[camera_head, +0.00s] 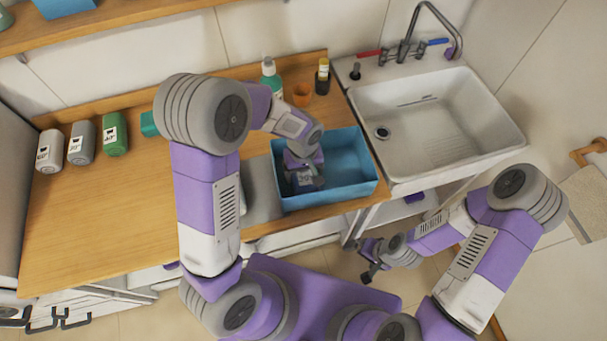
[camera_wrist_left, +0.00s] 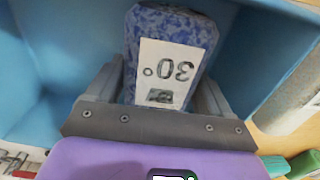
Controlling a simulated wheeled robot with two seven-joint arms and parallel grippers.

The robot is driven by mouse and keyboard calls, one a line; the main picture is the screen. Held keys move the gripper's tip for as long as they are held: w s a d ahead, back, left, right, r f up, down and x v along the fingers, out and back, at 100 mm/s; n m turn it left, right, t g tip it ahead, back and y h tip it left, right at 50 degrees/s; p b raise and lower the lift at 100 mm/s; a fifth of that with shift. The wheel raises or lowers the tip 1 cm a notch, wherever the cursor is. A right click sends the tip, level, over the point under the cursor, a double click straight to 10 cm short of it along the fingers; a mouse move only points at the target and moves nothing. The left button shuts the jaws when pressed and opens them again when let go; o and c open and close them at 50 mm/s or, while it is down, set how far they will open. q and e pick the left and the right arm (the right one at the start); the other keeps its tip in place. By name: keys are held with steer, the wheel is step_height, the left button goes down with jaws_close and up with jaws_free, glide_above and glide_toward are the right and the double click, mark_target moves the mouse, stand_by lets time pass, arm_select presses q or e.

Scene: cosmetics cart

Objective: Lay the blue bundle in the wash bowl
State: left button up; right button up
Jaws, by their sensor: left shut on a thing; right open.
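The blue bundle (camera_wrist_left: 170,30) is a speckled blue block with a white label reading 30°. It sits between the fingers of my left gripper (camera_wrist_left: 155,95), which is shut on it. In the head view my left gripper (camera_head: 303,178) reaches down into the light blue wash bowl (camera_head: 350,177), a rectangular tub on the wooden counter. The bundle (camera_head: 305,180) is inside the bowl's walls, partly hidden by the gripper. I cannot tell whether it touches the bowl's floor. My right gripper (camera_head: 372,262) is open and empty, low in front of the counter and away from the bowl.
A white sink (camera_head: 430,120) with a faucet is right of the bowl. A green pump bottle (camera_head: 271,78), an orange cup (camera_head: 302,95) and a dark bottle (camera_head: 322,80) stand behind it. Several labelled containers (camera_head: 82,143) stand at the left. The counter's front left is clear.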

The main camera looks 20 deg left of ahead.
arm_select(q)
steer(key=shift+w+f, duration=0.1)
steer(key=shift+f, duration=0.75)
steer(key=shift+f, duration=0.15)
steer(key=o, duration=0.8)
